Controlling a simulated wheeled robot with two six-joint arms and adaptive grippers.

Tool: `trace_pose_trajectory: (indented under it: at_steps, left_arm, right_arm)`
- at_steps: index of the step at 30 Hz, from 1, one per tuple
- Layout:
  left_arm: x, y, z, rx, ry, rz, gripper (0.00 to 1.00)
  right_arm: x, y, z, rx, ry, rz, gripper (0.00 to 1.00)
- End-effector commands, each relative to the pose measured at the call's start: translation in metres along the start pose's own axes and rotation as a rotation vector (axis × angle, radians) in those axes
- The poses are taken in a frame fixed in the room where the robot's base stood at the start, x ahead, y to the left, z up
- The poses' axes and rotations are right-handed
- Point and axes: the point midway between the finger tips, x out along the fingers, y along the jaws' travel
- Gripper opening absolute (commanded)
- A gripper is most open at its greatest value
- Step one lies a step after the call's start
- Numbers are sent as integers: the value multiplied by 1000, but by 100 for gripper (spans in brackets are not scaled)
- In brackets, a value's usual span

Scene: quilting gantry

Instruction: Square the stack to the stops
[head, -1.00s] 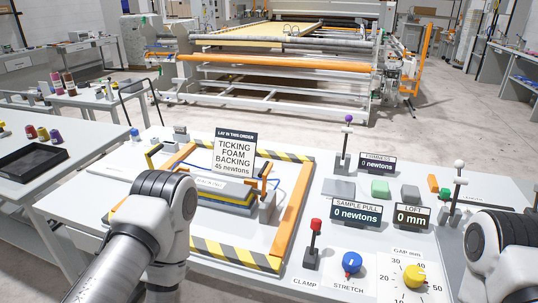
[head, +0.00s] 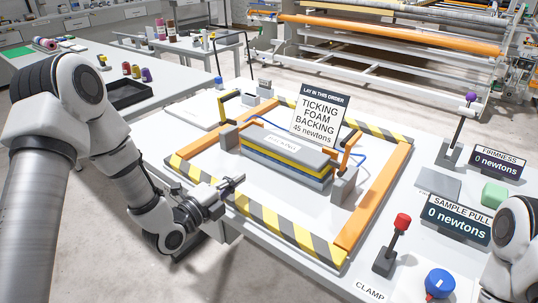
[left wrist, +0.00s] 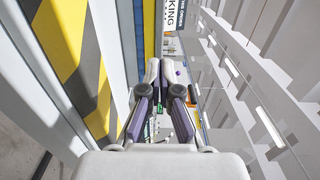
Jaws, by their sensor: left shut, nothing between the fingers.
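The stack (head: 284,167) lies inside the striped frame (head: 280,230), with a grey top layer labelled BACKING over yellow and blue layers. Grey blocks, perhaps the stops, stand at its left end (head: 229,138) and right end (head: 343,187). My left gripper (head: 240,180) is shut and empty, just in front of the stack's near left end, over the frame's near side. In the left wrist view its closed fingers (left wrist: 159,75) point along the blue and yellow layer edges (left wrist: 149,30); contact cannot be told. My right gripper is out of view.
A sign (head: 319,118) reading TICKING, FOAM, BACKING, 45 newtons stands behind the stack. A red-knobbed clamp lever (head: 391,245) and blue stretch knob (head: 439,284) are at right. Orange rails (head: 372,205) edge the frame. A side table with a black tray (head: 130,95) is at left.

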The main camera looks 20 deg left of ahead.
Motion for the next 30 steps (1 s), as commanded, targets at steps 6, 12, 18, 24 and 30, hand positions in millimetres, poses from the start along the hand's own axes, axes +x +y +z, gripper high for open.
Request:
trace_pose_trajectory:
  at_steps: [6, 12, 18, 24, 30]
  left_arm:
    - [30, -2, -1, 4, 3, 1, 0]
    - [74, -1, -2, 1, 3, 4, 0]
    - [115, -2, -1, -1, 1, 4, 0]
    - [136, 1, 0, -4, -1, 5, 0]
    - [138, 2, 0, -5, -1, 6, 0]
  right_arm:
    - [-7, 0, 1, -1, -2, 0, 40]
    - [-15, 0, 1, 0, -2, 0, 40]
    - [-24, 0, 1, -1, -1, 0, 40]
    - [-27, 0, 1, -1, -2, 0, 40]
    - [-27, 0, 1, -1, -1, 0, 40]
